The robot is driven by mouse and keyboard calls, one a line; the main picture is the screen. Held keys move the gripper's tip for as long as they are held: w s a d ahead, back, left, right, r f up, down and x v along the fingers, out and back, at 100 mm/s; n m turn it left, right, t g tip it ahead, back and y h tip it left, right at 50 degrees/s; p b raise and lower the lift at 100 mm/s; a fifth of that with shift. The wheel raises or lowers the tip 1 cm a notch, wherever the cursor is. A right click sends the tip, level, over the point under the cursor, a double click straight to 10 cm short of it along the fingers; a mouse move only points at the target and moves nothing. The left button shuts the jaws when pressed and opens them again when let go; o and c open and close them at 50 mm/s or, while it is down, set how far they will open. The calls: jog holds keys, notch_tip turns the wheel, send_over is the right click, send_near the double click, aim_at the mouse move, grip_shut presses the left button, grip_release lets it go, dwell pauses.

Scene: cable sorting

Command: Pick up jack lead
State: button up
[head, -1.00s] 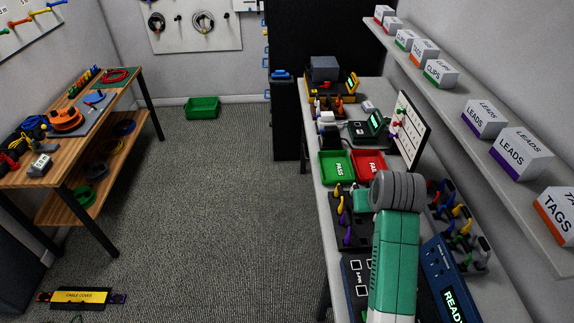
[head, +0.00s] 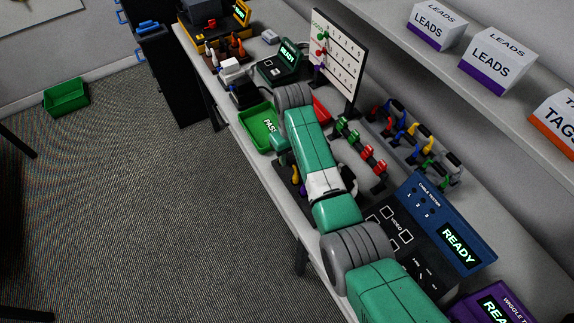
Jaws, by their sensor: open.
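I cannot tell which lead is the jack lead. Candidates in the head view are the coloured leads on a rack (head: 425,158) along the wall side of the bench, with blue, yellow, red and green parts. Green clips (head: 345,131) and red clips (head: 373,160) sit on a smaller rack in front of it. A yellow and purple pair of leads (head: 297,182) is partly hidden behind my arm. My arm reaches over the bench from the lower right and bends down past its elbow. My gripper's fingertips are hidden behind the arm.
A green PASS tray (head: 260,127) and a mostly hidden red tray (head: 321,112) lie by the elbow. A blue cable tester (head: 445,225) reads READY. An upright white board (head: 338,58) stands behind. Boxes of leads (head: 497,58) stand on the shelf above.

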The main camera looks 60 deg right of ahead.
jog(key=f, duration=0.3)
jog(key=f+b, duration=0.1)
jog(key=f, duration=0.1)
jog(key=shift+w, duration=0.35)
jog(key=shift+c, duration=0.4)
grip_shut()
notch_tip(320, 180, up, 10)
jog(key=shift+r+p, duration=0.1)
jog(key=shift+p, duration=0.9)
notch_tip(320, 180, up, 3)
jog(key=p, duration=0.3)
jog(key=shift+p, duration=0.35)
